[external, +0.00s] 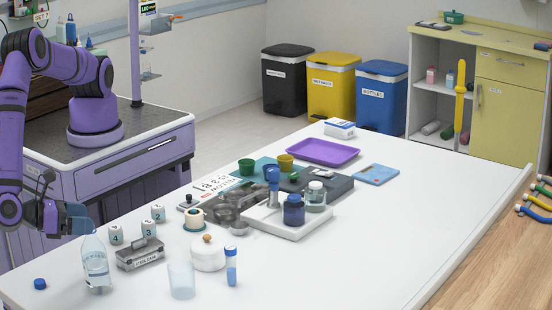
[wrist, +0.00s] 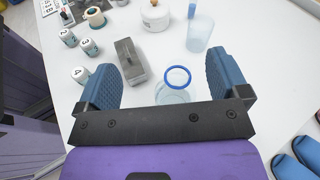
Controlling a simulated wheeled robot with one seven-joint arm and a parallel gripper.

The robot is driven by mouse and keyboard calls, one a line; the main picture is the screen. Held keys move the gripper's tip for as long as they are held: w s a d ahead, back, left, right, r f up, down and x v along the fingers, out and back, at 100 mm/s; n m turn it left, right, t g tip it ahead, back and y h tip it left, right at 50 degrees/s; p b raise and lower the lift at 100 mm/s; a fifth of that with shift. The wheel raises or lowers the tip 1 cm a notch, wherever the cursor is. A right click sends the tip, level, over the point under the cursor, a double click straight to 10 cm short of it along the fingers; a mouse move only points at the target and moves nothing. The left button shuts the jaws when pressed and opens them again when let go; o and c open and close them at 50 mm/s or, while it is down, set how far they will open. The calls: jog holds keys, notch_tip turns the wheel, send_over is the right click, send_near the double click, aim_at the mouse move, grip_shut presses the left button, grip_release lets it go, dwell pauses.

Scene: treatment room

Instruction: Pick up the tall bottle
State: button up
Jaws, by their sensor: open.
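The tall bottle (external: 95,264) is clear with a pale label and stands upright, uncapped, at the near left of the white table. In the wrist view its open mouth with a blue ring (wrist: 177,77) shows between my two blue fingers, nearer the right one. My gripper (external: 70,217) is open and empty, at the bottle's upper left in the external view. In the wrist view my gripper (wrist: 166,82) spans wider than the bottle mouth. The bottle's lower body is partly hidden there by the gripper's black bar.
The table's right side is clear.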

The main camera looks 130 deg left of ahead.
aim_at(92, 245)
jog(key=s+d+f+m+t, duration=0.1)
jog(key=d+f, duration=0.1)
jog(key=f, duration=0.1)
jog(key=s+d+f+m+t, duration=0.1)
jog(key=s+d+f, duration=0.1)
jog(key=f, duration=0.1)
jog(key=s+d+f+m+t, duration=0.2)
jog(key=d+f, duration=0.1)
jog(key=shift+f, duration=0.25)
jog(key=shift+t, duration=0.3)
jog(key=x, duration=1)
jog(key=shift+w+a+f, duration=0.1)
jog(key=shift+w+f, duration=0.15)
jog(key=shift+w, duration=0.05)
jog(key=c, duration=1.1)
jog(key=shift+r, duration=0.15)
jog(key=shift+s+r, duration=0.1)
jog(key=shift+r, duration=1.6)
jog(key=shift+s+a+r, duration=0.2)
jog(key=shift+s+a, duration=1.3)
jog(key=shift+s, duration=0.65)
jog(key=shift+s+a+r, duration=0.25)
jog(key=shift+s+a, duration=1.25)
jog(key=shift+s, duration=0.65)
jog(key=shift+s+a+r, duration=0.2)
jog(key=shift+s+a, duration=1.3)
jog(key=shift+s, duration=0.65)
